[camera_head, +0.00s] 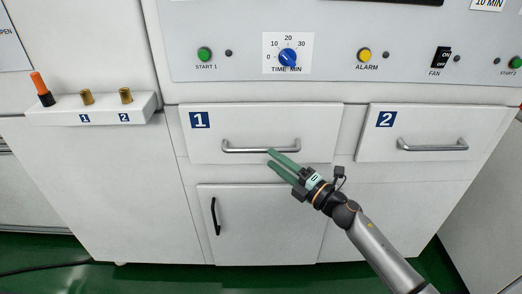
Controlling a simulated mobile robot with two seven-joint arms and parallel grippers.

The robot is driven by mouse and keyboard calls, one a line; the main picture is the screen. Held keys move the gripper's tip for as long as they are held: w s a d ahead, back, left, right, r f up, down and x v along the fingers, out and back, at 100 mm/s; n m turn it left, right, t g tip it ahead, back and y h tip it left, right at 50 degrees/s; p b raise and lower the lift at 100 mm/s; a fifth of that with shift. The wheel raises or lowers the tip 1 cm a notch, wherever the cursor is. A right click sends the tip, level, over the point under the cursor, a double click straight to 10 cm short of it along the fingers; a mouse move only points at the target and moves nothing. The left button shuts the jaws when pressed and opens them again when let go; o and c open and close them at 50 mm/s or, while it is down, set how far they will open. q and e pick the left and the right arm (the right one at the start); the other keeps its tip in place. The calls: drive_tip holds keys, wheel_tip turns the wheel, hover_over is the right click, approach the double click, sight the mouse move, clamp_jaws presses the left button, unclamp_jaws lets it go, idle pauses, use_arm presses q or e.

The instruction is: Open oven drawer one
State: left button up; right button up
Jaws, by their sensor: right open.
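Oven drawer one (206,145) is a white front with a blue label "1", and it looks closed. Its silver bar handle (240,149) runs across the lower middle of the front. My right gripper (271,158) has green fingers and comes in from the lower right. Its fingers are apart, with the tips at the middle of the handle. The upper finger overlaps the bar in the picture and the lower one is below it. I cannot tell whether they touch the bar. My left gripper is not in view.
Drawer two (380,145) with its own handle (432,147) is to the right. A lower door (265,215) with a black handle (215,215) is beneath. A control panel (345,30) is above. A white shelf (65,117) with an orange-handled tool (42,88) protrudes at left.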

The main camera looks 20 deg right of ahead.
sight(261, 151)
drive_tip(key=x, duration=0.5)
drive_tip(key=shift+w+a, duration=0.15)
drive_tip(key=shift+w, duration=0.2)
clamp_jaws()
idle(1.2)
